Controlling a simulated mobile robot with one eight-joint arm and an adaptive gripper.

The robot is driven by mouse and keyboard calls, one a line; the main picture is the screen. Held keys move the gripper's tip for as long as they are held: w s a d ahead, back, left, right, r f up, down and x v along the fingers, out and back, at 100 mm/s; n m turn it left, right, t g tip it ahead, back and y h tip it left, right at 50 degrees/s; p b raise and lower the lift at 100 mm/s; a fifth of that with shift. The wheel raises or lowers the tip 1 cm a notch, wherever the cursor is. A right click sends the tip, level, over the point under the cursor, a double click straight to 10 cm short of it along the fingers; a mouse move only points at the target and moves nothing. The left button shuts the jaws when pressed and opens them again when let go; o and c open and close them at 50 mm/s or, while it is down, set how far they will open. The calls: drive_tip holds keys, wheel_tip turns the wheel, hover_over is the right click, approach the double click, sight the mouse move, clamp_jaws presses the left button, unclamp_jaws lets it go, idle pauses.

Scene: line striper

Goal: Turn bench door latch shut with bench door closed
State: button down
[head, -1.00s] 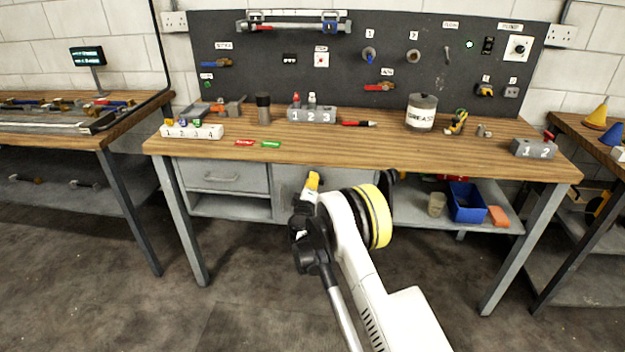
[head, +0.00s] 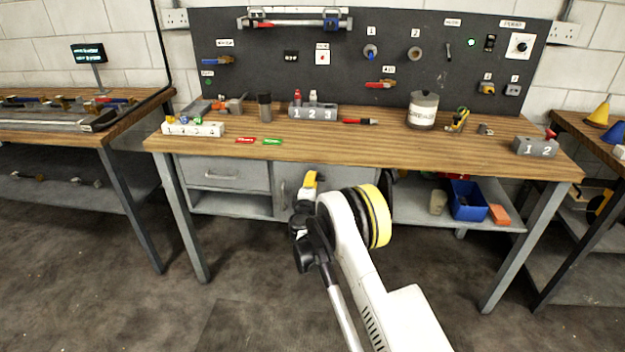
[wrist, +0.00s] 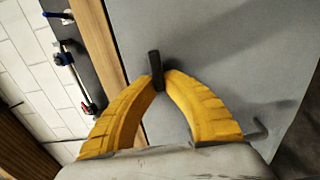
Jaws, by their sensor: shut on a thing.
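The bench door (head: 324,174) is a grey panel under the wooden bench top. It looks flush with the bench front, but my arm hides much of it in the head view. In the wrist view the grey door (wrist: 225,50) fills the middle and right. The latch (wrist: 155,68) is a small dark bar on the panel near the bench top. My gripper (wrist: 160,80) has its yellow fingertips closed on both sides of the latch. My gripper also shows in the head view (head: 310,181), at the top of the door, where the latch is hidden.
A door handle (head: 283,191) shows just left of my gripper. A grey drawer (head: 228,174) is farther left. An open shelf with a blue bin (head: 467,201) is to the right. The floor (head: 240,290) in front is clear.

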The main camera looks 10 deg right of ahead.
drive_tip(key=c, duration=1.5)
unclamp_jaws()
drive_tip(key=shift+o, duration=0.2)
drive_tip(key=v, duration=1.2)
drive_tip(key=shift+r, duration=0.1)
